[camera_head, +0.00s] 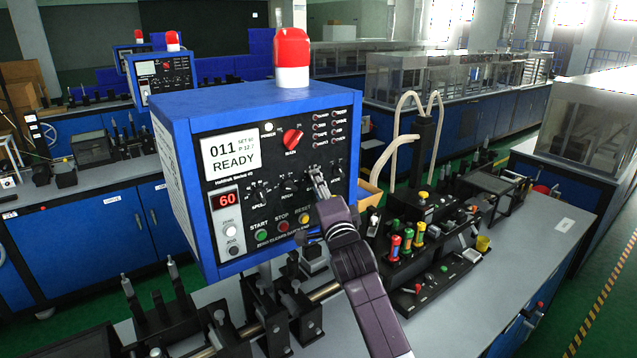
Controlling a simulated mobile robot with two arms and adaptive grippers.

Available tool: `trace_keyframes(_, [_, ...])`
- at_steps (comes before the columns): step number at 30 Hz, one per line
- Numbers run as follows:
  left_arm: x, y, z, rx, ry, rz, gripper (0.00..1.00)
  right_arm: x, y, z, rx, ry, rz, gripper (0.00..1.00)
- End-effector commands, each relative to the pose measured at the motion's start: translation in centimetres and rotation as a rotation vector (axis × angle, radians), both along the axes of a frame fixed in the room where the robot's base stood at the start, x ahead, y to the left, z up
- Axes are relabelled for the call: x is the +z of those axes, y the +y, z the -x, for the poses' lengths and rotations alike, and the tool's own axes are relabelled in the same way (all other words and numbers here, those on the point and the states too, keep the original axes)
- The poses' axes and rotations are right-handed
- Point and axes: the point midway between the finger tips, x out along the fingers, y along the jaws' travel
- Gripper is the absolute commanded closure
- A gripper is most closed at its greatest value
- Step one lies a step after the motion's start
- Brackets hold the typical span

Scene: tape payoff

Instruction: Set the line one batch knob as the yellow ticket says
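A blue control box (177,101) with a black front panel stands over the bench. Its white display (231,153) reads 011 and READY, with smaller text beside. A row of small dark knobs with white marks crosses the panel's middle; one small knob (289,183) shows just left of my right gripper. Their labels are too small to read surely. My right gripper (316,177) is at the panel, over the right part of this row, and partly hides what is behind it. Its finger opening and any contact are unclear. I cannot make out a yellow ticket. My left gripper is out of view.
The panel also has a red rotary knob (292,139), a red 60 readout (226,199), toggle switches and green START button (261,236). A red beacon (292,58) tops the box. A black fixture with coloured handles (407,242) stands right of my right arm.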

Motion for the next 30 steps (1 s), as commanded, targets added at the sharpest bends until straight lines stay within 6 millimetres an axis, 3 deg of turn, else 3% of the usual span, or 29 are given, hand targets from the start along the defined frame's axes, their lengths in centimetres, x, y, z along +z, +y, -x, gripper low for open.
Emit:
trace_keyframes(9, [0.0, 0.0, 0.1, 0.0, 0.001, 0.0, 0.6, 0.0, 0.0, -0.1, 0.0, 0.0, -0.001, 0.75])
trace_keyframes(16, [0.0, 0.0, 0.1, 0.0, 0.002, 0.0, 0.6, 0.0, 0.0, -0.1, 0.0, 0.0, -0.001, 1.0])
trace_keyframes(30, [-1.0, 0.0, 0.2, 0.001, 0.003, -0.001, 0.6, -0.4, 0.0, -0.1, 0.0, -0.029, 0.039, 1.0])
